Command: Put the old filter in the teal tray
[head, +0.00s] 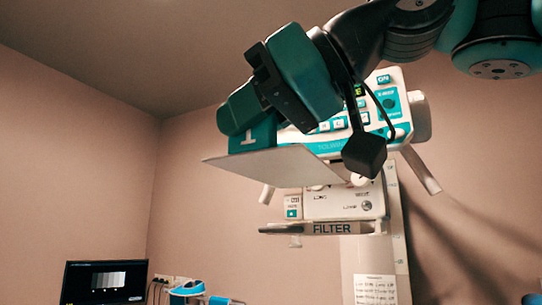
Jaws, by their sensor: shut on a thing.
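My gripper (246,112) is shut on the old filter, a thin pale plate (275,163) with a teal grip block (252,138) that bears a white mark. The plate is held in the air, slightly tilted, in front of the x-ray head. My gripper and arm hide part of the head behind. I cannot make out the teal tray in this view.
The white and teal x-ray head (390,110) stands behind my arm, with a slot labelled FILTER (332,228) below it on a white column (372,262). A monitor (103,282) and blue-and-white equipment (187,290) are at the lower left. The left wall is clear.

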